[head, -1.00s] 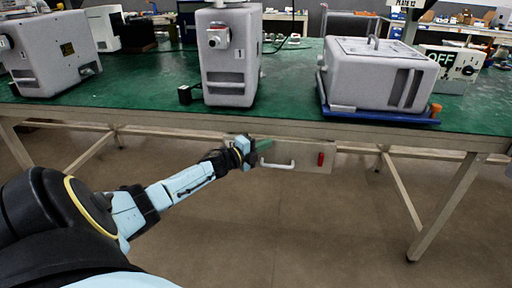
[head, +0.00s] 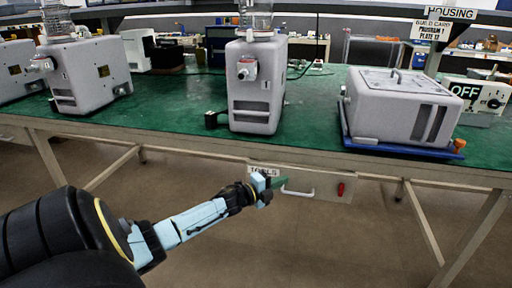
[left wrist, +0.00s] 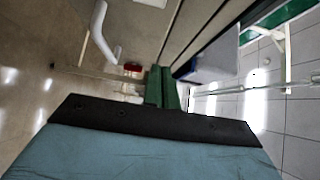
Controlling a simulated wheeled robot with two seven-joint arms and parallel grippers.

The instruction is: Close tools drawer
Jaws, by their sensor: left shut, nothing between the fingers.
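The tools drawer (head: 325,187) is under the front edge of the green-topped bench. Its pale front has a white bar handle (head: 298,192), a red piece (head: 341,189) and a "TOOLS" label (head: 264,171). How far the drawer stands out is hard to tell. My left gripper (head: 279,182) is shut and empty at the left part of the drawer front, by the handle. In the left wrist view, its green fingers (left wrist: 162,88) are together, near the drawer front, with the handle (left wrist: 101,36) to their left. Contact cannot be made out. My right gripper is not in view.
The bench top (head: 310,135) carries a grey canister pump (head: 256,85), another pump (head: 85,75) and a grey housing (head: 400,108) on a blue tray (head: 440,153). A bench leg (head: 470,240) stands at the right. The floor before the drawer is clear.

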